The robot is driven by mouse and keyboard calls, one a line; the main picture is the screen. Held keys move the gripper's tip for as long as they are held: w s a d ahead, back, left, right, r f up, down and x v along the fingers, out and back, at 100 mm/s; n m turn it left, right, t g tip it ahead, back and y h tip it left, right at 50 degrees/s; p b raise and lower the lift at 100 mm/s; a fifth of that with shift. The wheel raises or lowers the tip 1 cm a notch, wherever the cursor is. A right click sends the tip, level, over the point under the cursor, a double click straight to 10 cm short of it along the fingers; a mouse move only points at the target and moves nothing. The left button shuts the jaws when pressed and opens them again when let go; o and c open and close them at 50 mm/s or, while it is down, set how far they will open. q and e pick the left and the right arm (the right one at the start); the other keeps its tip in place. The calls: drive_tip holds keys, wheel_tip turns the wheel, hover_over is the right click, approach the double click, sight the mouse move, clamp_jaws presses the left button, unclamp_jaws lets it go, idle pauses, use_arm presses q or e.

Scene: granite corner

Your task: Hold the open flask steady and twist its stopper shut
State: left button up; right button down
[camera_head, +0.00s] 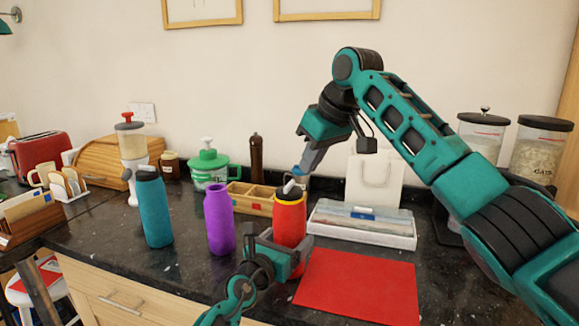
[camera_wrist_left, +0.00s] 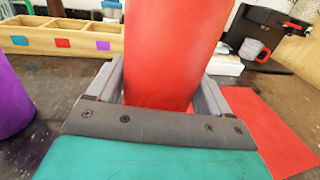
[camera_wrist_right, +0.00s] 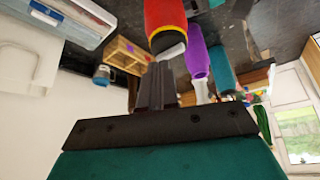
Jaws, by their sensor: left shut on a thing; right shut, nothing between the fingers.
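The red flask (camera_head: 290,222) has a yellow band and a dark top with a pale grey piece, the stopper (camera_head: 289,187). It stands upright on the dark counter. My left gripper (camera_head: 284,246) is shut around its body; the left wrist view shows the red body (camera_wrist_left: 172,50) between the fingers. My right gripper (camera_head: 303,166) is shut and empty, just above the stopper. In the right wrist view its closed fingers (camera_wrist_right: 158,80) are close to the pale stopper piece (camera_wrist_right: 171,52), seemingly apart from it. I cannot tell how far the stopper is turned.
A purple bottle (camera_head: 219,220) and a teal bottle (camera_head: 153,210) stand left of the flask. A red mat (camera_head: 358,286) lies to its right. Behind are a wooden divided box (camera_head: 252,203) and a white tray (camera_head: 362,228). The mat is clear.

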sight(298, 193)
drive_tip(key=shift+r, duration=0.75)
drive_tip(key=shift+s+r, duration=0.1)
drive_tip(key=shift+s+a+f, duration=0.35)
drive_tip(key=shift+f, duration=0.7)
drive_tip(key=shift+s+a+f, duration=0.35)
drive_tip(key=shift+f, duration=0.65)
drive_tip(key=shift+s+a+f, duration=0.35)
drive_tip(key=shift+f, duration=0.7)
drive_tip(key=shift+w+a, duration=0.15)
drive_tip(key=shift+w, duration=0.45)
drive_tip(key=shift+w+d, duration=0.15)
drive_tip(key=shift+d, duration=0.05)
drive_tip(key=shift+w+d, duration=0.2)
drive_tip(key=shift+d, duration=0.15)
